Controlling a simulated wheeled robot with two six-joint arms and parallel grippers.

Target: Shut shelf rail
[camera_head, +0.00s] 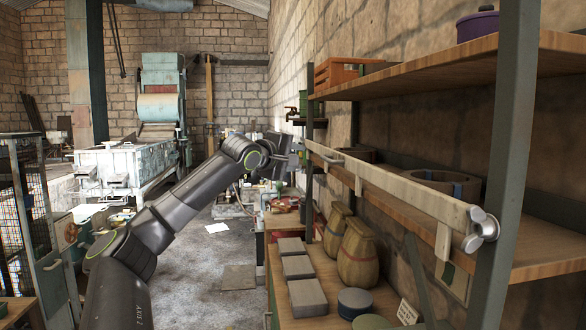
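The shelf rail (400,188) is a long pale bar along the front of the middle shelf. Its near end is at a silver knob-like fitting (482,230) by the near green post. Its far end appears close to the far post; whether it touches is too small to tell. A small handle-like piece sticks out near that end, and short tabs hang below the bar. My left gripper (294,160) is at the far end of the rail, just left of it. Its fingers are small and partly merged with the background, so their opening is unclear. My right gripper is out of view.
The upper shelf (430,72) carries an orange crate (340,72) and a purple pot (478,25). Below are sacks (358,254), grey blocks (307,297) and tins. Open floor lies left of the shelf.

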